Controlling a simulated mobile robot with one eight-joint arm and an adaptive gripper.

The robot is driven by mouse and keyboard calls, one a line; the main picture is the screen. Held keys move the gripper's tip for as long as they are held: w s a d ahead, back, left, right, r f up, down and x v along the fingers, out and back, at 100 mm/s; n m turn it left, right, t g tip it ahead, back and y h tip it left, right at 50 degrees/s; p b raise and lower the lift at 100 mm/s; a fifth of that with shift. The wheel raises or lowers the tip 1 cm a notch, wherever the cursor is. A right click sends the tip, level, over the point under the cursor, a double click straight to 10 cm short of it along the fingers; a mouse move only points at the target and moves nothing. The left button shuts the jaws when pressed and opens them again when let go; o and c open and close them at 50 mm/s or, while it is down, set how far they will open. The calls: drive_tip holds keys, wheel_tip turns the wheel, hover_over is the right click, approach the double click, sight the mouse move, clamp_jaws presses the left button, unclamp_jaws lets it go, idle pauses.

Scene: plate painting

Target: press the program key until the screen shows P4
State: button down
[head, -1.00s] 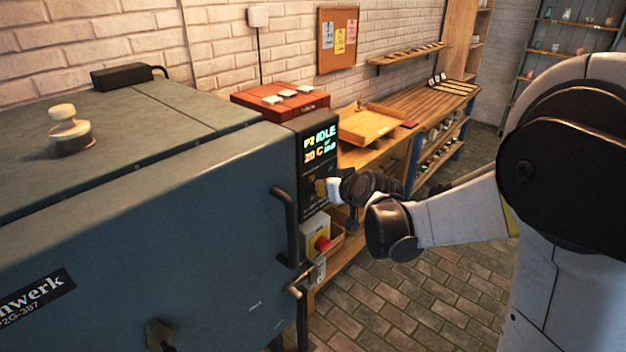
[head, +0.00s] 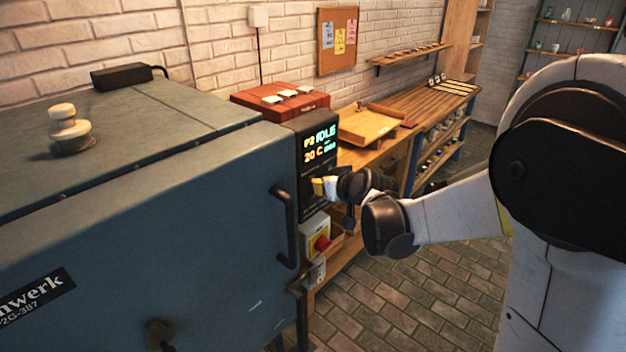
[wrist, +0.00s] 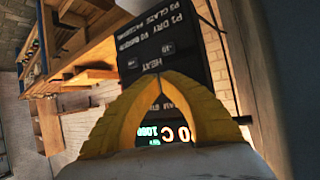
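The kiln's dark control panel (head: 306,207) faces right, with a lit screen (head: 320,145) at its top. The screen appears to read P2 IDLE and 20 C. My gripper (head: 315,187) is just in front of the panel below the screen; its yellow fingers are together and hold nothing visible. In the wrist view my gripper (wrist: 166,74) has its fingertips meeting over the panel (wrist: 160,45), which appears upside down with printed program names and a HEAT label. The lit screen (wrist: 165,133) shows partly behind the fingers. I cannot pick out the program key or tell whether the fingertips touch the panel.
A door handle (head: 284,225) juts out left of the panel. A red knob (head: 321,243) on a yellow and grey box is just below my gripper. A wooden workbench (head: 440,100) runs along the wall behind. The brick floor (head: 400,300) at right is open.

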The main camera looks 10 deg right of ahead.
drive_tip(key=shift+w+a, duration=0.2)
drive_tip(key=shift+w, duration=0.1)
idle(0.5)
drive_tip(key=shift+s, duration=0.1)
drive_tip(key=shift+s+d, duration=0.45)
drive_tip(key=shift+s, duration=0.1)
drive_tip(key=shift+w, duration=0.1)
idle(0.5)
drive_tip(key=shift+w+a, duration=0.25)
drive_tip(key=shift+w, duration=0.05)
drive_tip(key=shift+w+a, duration=0.2)
drive_tip(key=shift+w, duration=0.05)
idle(0.7)
idle(0.4)
drive_tip(key=shift+s+d, duration=0.45)
drive_tip(key=shift+s, duration=0.2)
